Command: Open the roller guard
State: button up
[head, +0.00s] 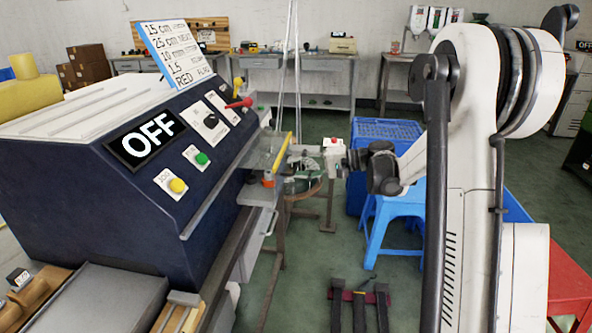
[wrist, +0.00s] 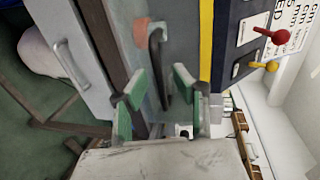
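The dark blue machine (head: 90,200) stands at the left in the head view, with its display reading OFF. What looks like the roller guard (head: 281,152), a panel with a yellow edge, is at the machine's right end. In the wrist view a yellow strip (wrist: 206,45) runs beside the machine's panel. A dark curved handle (wrist: 157,60) lies beyond my gripper (wrist: 160,88), beside an orange part (wrist: 140,30). My gripper's green-padded fingers are spread, with nothing seen held between them. I cannot tell whether the handle belongs to the guard.
A white box with a red button (head: 333,143) stands by my wrist in the head view. A blue stool (head: 392,215) and blue crates (head: 385,130) are close by. Red and yellow levers (wrist: 272,34) stick out from the machine panel.

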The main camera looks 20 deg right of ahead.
jog(key=shift+w+a, duration=0.1)
jog(key=shift+a, duration=0.1)
grip_shut()
dwell(0.4)
